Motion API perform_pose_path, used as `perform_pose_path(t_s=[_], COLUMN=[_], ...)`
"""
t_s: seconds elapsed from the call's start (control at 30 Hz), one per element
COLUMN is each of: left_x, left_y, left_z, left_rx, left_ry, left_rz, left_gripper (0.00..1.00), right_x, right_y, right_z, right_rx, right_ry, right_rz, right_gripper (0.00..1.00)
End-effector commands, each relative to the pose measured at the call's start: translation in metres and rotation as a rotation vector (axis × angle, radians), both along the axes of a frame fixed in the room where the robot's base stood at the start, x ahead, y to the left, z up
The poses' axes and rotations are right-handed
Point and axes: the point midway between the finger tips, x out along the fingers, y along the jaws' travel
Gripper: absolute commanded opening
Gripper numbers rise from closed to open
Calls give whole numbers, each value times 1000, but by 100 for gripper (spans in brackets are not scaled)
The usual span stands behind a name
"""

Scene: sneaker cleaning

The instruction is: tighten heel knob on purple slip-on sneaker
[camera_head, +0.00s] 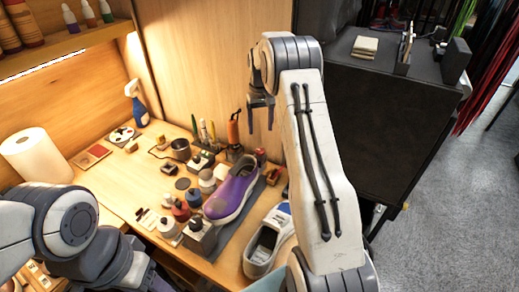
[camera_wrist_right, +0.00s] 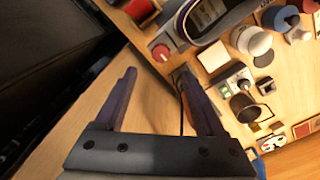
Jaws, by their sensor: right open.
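The purple slip-on sneaker (camera_head: 232,194) lies on a dark support at the right side of the wooden bench in the head view. Part of a shoe, probably this one, shows at the top of the right wrist view (camera_wrist_right: 205,18). My right gripper (camera_head: 261,112) is raised behind and above the sneaker, fingers pointing down. It is open and empty, and its spread fingers also show in the right wrist view (camera_wrist_right: 155,95). My left arm comes in at lower left; its fingers are out of view.
Several jars and bottles (camera_head: 180,210) crowd the bench left of the sneaker. A white shoe (camera_head: 262,250) stands at the front right. A paper roll (camera_head: 36,156) and blue spray bottle (camera_head: 137,103) stand left. A dark cabinet (camera_head: 385,130) is at right.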

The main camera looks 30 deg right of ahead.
Motion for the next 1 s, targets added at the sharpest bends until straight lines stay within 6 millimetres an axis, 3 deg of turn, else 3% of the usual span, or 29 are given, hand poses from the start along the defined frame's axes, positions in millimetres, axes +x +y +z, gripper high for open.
perform_pose_path(t_s=[0.5,0.7,0.97,1.0], left_x=[0,0,0,0], left_y=[0,0,0,0], left_z=[17,19,19,19], left_rx=[0,0,0,0], left_ry=[0,0,0,0], left_rz=[0,0,0,0], left_gripper=[60,60,60,60], right_x=[0,0,0,0], right_y=[3,2,2,2], right_z=[-84,-97,-98,-98], right_rx=[1,0,0,0], right_ry=[2,-1,-1,-1], right_rz=[2,2,2,2], right_gripper=[72,72,72,56])
